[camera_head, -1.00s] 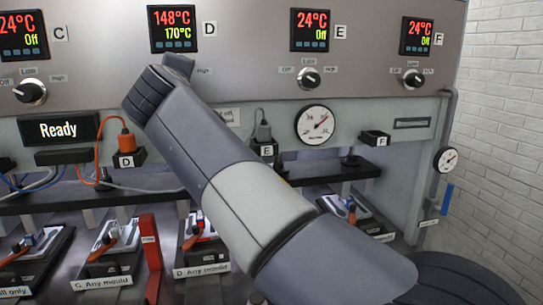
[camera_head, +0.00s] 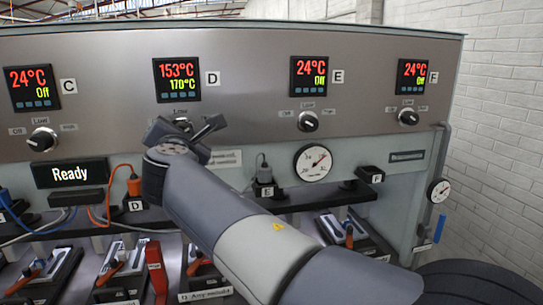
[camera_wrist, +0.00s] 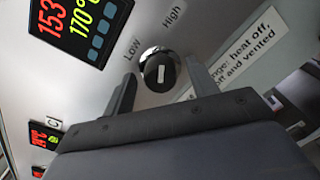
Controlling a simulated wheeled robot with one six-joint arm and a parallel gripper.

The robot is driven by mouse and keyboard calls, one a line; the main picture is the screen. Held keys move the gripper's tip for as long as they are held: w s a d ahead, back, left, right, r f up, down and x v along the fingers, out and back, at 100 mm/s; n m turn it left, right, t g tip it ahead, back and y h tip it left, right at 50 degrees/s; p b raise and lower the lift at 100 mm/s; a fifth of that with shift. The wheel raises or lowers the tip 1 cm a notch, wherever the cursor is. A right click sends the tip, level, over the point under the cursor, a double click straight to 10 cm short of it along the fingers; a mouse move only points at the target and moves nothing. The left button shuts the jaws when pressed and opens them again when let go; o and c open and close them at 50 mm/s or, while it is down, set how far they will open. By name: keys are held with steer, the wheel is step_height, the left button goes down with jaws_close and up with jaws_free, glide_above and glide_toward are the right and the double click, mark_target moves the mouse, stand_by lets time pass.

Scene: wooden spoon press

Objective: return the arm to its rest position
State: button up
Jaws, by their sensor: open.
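My arm reaches up from the lower right in the head view, and my gripper (camera_head: 196,127) is in front of the panel just below display D (camera_head: 177,79). In the wrist view my gripper (camera_wrist: 162,92) is open and empty, its two fingers apart on either side of the black knob (camera_wrist: 158,72) under that display. The knob lies between and beyond the fingertips; I see no clear contact. Display D reads 153°C over 170°C. In the head view the knob is mostly hidden by the gripper.
Displays C (camera_head: 32,88), E (camera_head: 309,79) and F (camera_head: 412,79) read 24°C and Off. Below are several moulds with orange-handled clamps and a red block (camera_head: 156,267). A brick wall (camera_head: 495,170) is at right.

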steer(key=shift+n+p, duration=2.05)
steer(key=shift+n, duration=0.85)
